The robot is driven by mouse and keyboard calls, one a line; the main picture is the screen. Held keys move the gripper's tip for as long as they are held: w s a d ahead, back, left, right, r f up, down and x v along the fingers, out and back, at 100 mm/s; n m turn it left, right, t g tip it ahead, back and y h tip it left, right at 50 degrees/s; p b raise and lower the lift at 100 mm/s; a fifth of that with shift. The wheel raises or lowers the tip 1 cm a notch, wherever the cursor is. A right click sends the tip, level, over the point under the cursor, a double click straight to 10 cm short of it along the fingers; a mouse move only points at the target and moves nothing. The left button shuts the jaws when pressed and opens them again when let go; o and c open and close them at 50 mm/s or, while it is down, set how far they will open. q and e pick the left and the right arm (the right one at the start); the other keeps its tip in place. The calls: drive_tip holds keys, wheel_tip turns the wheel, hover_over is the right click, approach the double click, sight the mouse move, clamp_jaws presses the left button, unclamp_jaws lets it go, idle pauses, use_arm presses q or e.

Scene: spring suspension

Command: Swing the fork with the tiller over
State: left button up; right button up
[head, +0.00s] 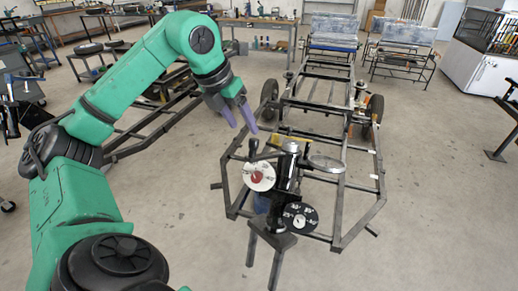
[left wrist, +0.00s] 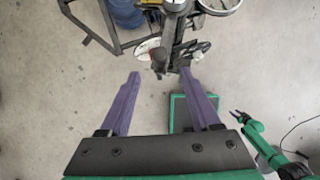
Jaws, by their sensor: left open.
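The fork assembly (head: 287,178) is a dark upright column on a grey stand (head: 270,243). It carries a white dial with a red centre (head: 259,177), a black numbered dial (head: 301,217) and a metal ring (head: 327,163). A short black upright handle, seemingly the tiller (head: 253,148), rises above the white dial. My left gripper (head: 244,127) has its purple fingers apart, empty, pointing down just above and left of the handle. In the left wrist view the column (left wrist: 175,22) lies beyond the open fingertips (left wrist: 160,76), with a dark knob (left wrist: 159,58) between them.
A dark frame with wheels (head: 345,105) stands behind the fork. Workbenches (head: 268,27) line the back, and a white cabinet (head: 484,62) is at right. The floor right of the frame is open. A green arm with a small gripper (left wrist: 240,117) shows in the left wrist view.

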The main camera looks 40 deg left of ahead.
sight(251, 141)
use_arm(q)
drive_tip(key=x, duration=0.9)
drive_tip(key=shift+w+f+b, duration=0.1)
drive_tip(key=shift+f+b, duration=0.1)
drive_tip(key=shift+b, duration=0.1)
clamp_jaws()
drive_tip(key=shift+r, duration=0.1)
idle(0.6)
